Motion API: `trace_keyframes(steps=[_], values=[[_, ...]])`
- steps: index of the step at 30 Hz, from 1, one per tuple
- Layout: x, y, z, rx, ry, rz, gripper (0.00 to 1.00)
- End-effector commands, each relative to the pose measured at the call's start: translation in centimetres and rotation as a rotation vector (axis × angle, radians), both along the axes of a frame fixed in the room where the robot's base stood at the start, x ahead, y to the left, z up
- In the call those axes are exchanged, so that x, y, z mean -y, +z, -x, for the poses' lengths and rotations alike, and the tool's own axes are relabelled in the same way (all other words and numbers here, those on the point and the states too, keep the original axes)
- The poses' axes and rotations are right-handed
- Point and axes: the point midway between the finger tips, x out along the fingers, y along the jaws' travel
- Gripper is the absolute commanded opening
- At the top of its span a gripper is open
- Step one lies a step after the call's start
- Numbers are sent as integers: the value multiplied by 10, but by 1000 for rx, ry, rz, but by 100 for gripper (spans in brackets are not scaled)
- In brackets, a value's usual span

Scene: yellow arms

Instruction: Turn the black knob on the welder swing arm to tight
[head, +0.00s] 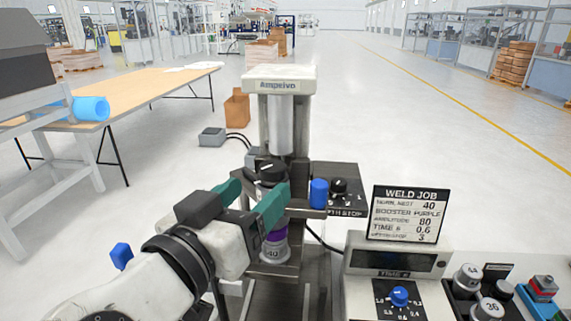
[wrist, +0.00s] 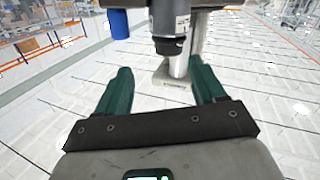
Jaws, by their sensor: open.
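The welder (head: 291,130) stands in front of me, a grey column with a white head on top. A black round knob (head: 267,168) with a small pale mark on top sits at the column, above a purple ring and a grey part marked 40. My gripper (head: 252,192) is open, its teal fingers apart just on the near side of the knob. In the wrist view a black cylinder (wrist: 169,45), apparently the knob, lies beyond and between the fingertips (wrist: 164,75). I see no contact; the knob's setting cannot be read.
A blue cylinder (head: 319,193) and a black dial (head: 339,186) on a stop panel are right of the column. A WELD JOB card (head: 409,214) stands on a control box with a blue knob (head: 399,296). A wooden table (head: 140,92) is at left.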

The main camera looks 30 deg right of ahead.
Motion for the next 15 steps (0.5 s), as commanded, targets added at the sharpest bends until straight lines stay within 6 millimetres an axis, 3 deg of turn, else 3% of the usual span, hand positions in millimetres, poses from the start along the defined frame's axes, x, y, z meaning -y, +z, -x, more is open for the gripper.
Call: trace_keyframes(steps=[7,15], values=[[-11,-1,3,149,86,-86,69],[20,1,-22,147,82,-85,69]])
